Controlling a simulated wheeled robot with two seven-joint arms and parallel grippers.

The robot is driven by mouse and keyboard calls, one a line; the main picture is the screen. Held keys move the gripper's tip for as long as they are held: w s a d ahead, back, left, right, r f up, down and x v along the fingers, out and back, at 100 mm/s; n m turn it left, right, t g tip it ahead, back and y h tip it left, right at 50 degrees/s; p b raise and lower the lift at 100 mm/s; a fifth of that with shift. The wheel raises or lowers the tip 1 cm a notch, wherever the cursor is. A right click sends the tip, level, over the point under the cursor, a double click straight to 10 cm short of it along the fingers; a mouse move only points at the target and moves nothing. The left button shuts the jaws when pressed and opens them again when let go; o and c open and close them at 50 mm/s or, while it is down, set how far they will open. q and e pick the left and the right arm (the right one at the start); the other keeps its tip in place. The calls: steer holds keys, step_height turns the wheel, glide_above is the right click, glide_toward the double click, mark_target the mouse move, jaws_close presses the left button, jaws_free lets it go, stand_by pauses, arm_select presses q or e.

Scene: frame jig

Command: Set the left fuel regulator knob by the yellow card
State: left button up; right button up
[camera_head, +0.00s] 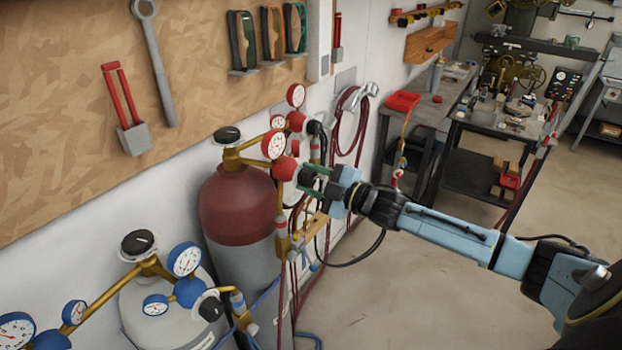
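The red-topped cylinder (238,205) stands against the wall and carries brass fittings with red-rimmed gauges. The nearer red regulator has a white-faced gauge (273,145) and a red body (285,168). A dark round knob (306,176) sticks out to the right of that body. My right gripper (312,183), with green fingers, is at this knob, fingers apparently on either side of it. I cannot tell whether they touch it. A tan plate (316,224) lies just below the gripper; I cannot make out a yellow card. My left gripper is not in view.
A grey cylinder with blue gauges (186,259) and a dark knob (210,307) stands at the front left. More red gauges (296,95) and hoses sit close behind the gripper. A workbench (430,108) stands at the back. The floor (400,290) is clear.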

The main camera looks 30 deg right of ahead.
steer(key=o, duration=0.4)
steer(key=shift+o, duration=0.2)
steer(key=shift+s, duration=0.1)
steer(key=shift+s+d+f, duration=0.15)
steer(key=shift+s+d, duration=0.15)
steer(key=shift+s, duration=0.25)
steer(key=b+v, duration=0.1)
steer(key=v, duration=1.1)
